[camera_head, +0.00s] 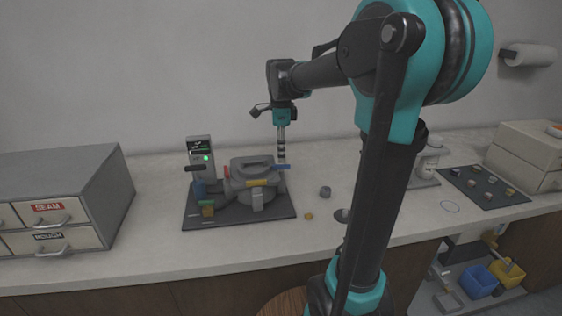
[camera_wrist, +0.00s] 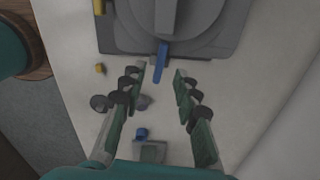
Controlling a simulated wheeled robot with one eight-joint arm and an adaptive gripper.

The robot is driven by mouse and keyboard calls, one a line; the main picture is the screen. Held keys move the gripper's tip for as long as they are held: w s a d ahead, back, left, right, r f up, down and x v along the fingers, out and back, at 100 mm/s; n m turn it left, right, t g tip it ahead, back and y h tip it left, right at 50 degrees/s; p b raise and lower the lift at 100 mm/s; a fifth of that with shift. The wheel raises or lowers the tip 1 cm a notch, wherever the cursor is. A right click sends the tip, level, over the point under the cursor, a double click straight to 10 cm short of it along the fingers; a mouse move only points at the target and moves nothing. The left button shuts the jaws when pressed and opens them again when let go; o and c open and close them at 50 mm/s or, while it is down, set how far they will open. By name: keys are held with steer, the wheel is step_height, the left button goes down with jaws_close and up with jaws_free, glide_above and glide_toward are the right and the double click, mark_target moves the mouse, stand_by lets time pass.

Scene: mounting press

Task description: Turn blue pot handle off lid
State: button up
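The blue pot handle (camera_head: 280,167) sticks out from the lid's right side; in the wrist view the blue handle (camera_wrist: 161,62) points down the picture from the pot's rim. My gripper (camera_head: 282,156) points down beside that handle. In the wrist view my gripper (camera_wrist: 160,70) is open, its fingertips on either side of the blue handle's outer end, with gaps visible. I cannot tell their exact height relative to it.
A control box (camera_head: 200,150) with a green light stands behind. A drawer cabinet (camera_head: 100,195) stands left.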

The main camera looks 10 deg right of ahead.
mark_target(281, 165)
steer(key=shift+f, duration=1.85)
steer(key=shift+c, duration=0.2)
jaws_close()
